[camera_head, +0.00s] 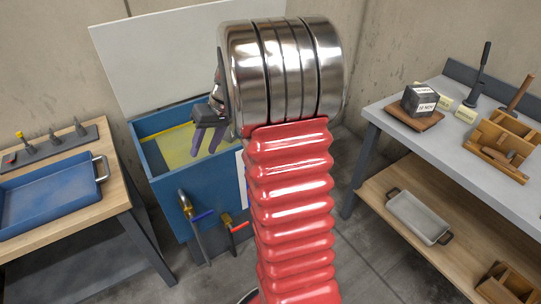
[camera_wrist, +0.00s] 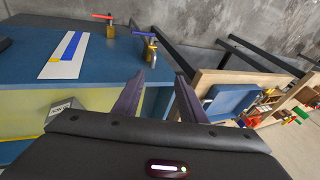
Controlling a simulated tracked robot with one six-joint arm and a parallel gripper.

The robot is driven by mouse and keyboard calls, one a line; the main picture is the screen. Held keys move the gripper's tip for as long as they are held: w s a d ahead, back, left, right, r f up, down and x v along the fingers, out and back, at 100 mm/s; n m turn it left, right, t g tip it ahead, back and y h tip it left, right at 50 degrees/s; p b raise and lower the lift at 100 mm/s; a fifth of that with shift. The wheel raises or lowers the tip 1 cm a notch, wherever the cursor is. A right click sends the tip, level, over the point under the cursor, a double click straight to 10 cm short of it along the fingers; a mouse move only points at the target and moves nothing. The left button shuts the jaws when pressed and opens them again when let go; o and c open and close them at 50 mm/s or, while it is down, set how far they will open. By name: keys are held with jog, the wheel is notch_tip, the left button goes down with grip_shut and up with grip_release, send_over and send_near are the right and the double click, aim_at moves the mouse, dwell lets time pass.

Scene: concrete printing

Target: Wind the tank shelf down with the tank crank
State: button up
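The blue tank (camera_head: 170,190) stands against the wall in the head view, with yellowish water inside. Its blue outside fills the upper left of the wrist view (camera_wrist: 90,70). A grey labelled block (camera_wrist: 62,107) shows by the yellowish area; I cannot tell what it rests on. Two brass valves sit on the tank front, one with a blue handle (camera_head: 203,216), one with a red handle (camera_head: 240,227). I cannot make out the tank crank or the shelf. My gripper (camera_head: 207,150) is above the tank, its purple fingers apart and empty in the wrist view (camera_wrist: 158,90).
A bench with a blue tray (camera_head: 50,195) stands left. A grey-topped bench (camera_head: 455,145) at right holds a dark labelled cube (camera_head: 419,100) and a wooden mould (camera_head: 500,148). A grey tray (camera_head: 418,217) lies on its lower shelf. Floor is bare between tank and right bench.

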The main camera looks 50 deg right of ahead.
jog(key=s+a+r+n+t+h, duration=0.1)
jog(key=s+a+r, duration=0.3)
jog(key=s+a, duration=0.6)
jog(key=s+a+r+n+t+h, duration=0.1)
jog(key=s+a+r, duration=0.4)
jog(key=s+a, duration=0.6)
jog(key=shift+s+r+n+h, duration=0.2)
jog(key=shift+s+n+h, duration=0.1)
jog(key=shift+s+h, duration=0.45)
jog(key=shift+c, duration=0.2)
